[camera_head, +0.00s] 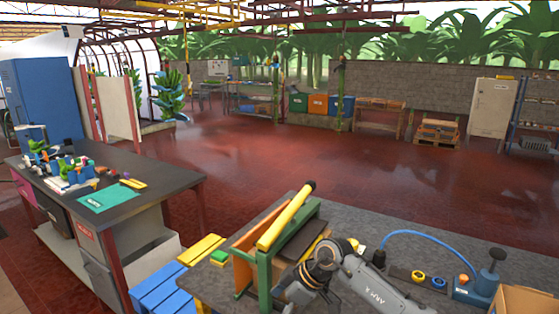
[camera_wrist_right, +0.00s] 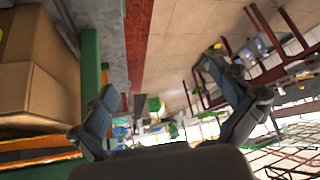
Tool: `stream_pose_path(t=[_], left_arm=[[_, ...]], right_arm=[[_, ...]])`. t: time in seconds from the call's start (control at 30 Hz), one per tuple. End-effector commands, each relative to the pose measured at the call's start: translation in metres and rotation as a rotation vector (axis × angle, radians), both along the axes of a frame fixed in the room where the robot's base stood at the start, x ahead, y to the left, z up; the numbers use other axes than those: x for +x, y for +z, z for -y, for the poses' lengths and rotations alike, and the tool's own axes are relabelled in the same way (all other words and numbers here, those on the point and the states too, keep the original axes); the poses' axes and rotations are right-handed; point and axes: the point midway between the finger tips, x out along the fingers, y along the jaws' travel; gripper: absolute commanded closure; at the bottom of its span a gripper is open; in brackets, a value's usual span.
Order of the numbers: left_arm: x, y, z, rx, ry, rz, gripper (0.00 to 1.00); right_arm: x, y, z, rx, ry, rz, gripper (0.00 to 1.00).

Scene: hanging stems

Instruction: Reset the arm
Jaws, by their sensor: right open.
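My right arm (camera_head: 372,286) shows at the bottom of the head view, bent low over the grey bench, beside a green frame with an orange panel (camera_head: 262,238) and a yellow bar (camera_head: 287,216). The fingers of its gripper are not clear there. In the right wrist view my right gripper (camera_wrist_right: 160,80) has its two dark fingers spread wide, with nothing between them. A green post (camera_wrist_right: 91,70) and a brown cardboard box (camera_wrist_right: 38,75) are to the left of the fingers. My left gripper is in neither view.
The grey bench (camera_head: 400,222) bears a blue hose (camera_head: 425,236) and a blue pump-like device (camera_head: 480,285). A cardboard box (camera_head: 520,301) is at the bottom right. A dark table (camera_head: 150,180) with several small items stands left. The red floor (camera_head: 310,160) between is open.

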Motion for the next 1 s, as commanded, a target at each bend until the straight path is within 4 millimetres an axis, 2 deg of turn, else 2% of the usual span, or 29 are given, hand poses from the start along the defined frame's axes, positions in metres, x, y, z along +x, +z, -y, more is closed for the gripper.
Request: stream_pose_path(t=[0.03, 0.07, 0.17, 0.2, 0.3, 0.37, 0.47, 0.5, 0.57, 0.67, 0.77, 0.8, 0.87, 0.97, 1.0], left_arm=[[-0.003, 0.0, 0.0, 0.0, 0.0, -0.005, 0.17], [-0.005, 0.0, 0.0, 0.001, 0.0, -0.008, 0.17], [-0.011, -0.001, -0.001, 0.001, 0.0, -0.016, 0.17], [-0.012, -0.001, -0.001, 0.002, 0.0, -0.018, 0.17], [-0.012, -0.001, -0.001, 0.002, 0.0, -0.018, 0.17], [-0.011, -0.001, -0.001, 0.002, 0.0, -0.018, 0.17], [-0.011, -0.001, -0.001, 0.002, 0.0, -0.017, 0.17], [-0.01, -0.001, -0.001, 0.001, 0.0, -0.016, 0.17], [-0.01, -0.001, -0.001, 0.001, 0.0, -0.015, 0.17], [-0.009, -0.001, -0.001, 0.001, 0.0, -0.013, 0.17], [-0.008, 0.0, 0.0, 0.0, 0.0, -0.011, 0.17], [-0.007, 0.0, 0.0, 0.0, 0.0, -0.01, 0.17], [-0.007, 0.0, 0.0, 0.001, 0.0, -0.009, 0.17], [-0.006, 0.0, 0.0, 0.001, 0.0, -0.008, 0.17], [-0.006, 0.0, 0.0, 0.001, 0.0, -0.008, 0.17]], right_arm=[[-0.01, 0.003, -0.022, 0.103, 0.036, 0.029, 0.0], [-0.015, 0.007, -0.035, 0.17, 0.054, 0.054, 0.0], [-0.032, 0.034, -0.076, 0.438, 0.084, 0.162, 0.0], [-0.037, 0.049, -0.089, 0.554, 0.075, 0.215, 0.0], [-0.042, 0.091, -0.1, 0.808, -0.014, 0.359, 0.0], [-0.04, 0.114, -0.094, 0.93, -0.108, 0.443, 0.0], [-0.032, 0.141, -0.066, 1.068, -0.318, 0.571, 0.0], [-0.028, 0.147, -0.05, 1.101, -0.417, 0.614, 0.0], [-0.022, 0.149, -0.021, 1.119, -0.576, 0.668, 0.0], [-0.016, 0.136, 0.033, 1.075, -0.853, 0.719, 0.0], [-0.022, 0.103, 0.089, 0.946, -1.113, 0.715, 0.0], [-0.028, 0.086, 0.109, 0.874, -1.206, 0.695, 0.0], [-0.043, 0.057, 0.138, 0.751, -1.327, 0.648, 0.0], [-0.081, 0.005, 0.178, 0.513, -1.471, 0.529, 0.0], [-0.1, -0.015, 0.189, 0.416, -1.505, 0.467, 0.0]])
